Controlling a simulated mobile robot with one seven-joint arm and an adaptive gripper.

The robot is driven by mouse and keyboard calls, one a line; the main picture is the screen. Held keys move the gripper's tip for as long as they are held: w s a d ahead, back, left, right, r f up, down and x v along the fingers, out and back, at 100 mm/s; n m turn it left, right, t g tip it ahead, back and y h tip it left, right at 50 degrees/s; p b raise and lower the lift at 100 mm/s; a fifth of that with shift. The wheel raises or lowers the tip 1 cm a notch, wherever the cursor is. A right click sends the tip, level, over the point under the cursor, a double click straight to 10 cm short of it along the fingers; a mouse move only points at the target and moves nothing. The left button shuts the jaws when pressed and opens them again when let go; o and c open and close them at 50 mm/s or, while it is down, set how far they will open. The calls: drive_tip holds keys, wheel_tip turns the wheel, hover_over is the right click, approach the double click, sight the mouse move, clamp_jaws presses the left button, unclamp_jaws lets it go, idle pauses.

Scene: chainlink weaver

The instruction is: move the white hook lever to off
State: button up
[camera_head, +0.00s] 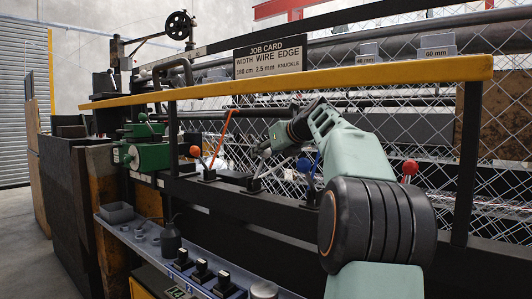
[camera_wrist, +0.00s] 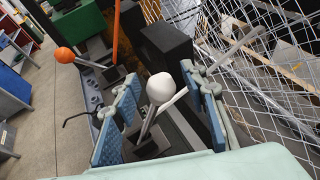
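In the wrist view a white ball knob (camera_wrist: 160,88) on a grey stem stands between the blue-padded fingers of my gripper (camera_wrist: 158,98), with gaps on both sides. A pale rod (camera_wrist: 175,99), likely the white hook lever, rises behind the knob towards the right finger, which hides part of it. A pale bar (camera_wrist: 240,45) beyond that finger may be its upper end. In the head view my gripper (camera_head: 262,148) is over the lever row, and a pale lever (camera_head: 262,177) slants up below it. Contact cannot be told.
To the left stand an orange ball lever (camera_wrist: 65,55) and an orange hook lever (camera_wrist: 116,30). A blue lever (camera_head: 316,163) and a red knob (camera_head: 410,167) are to the right. Chain-link mesh (camera_wrist: 275,90) lies behind. A yellow rail (camera_head: 330,76) crosses above.

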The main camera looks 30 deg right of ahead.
drive_tip(key=shift+c, duration=0.4)
clamp_jaws()
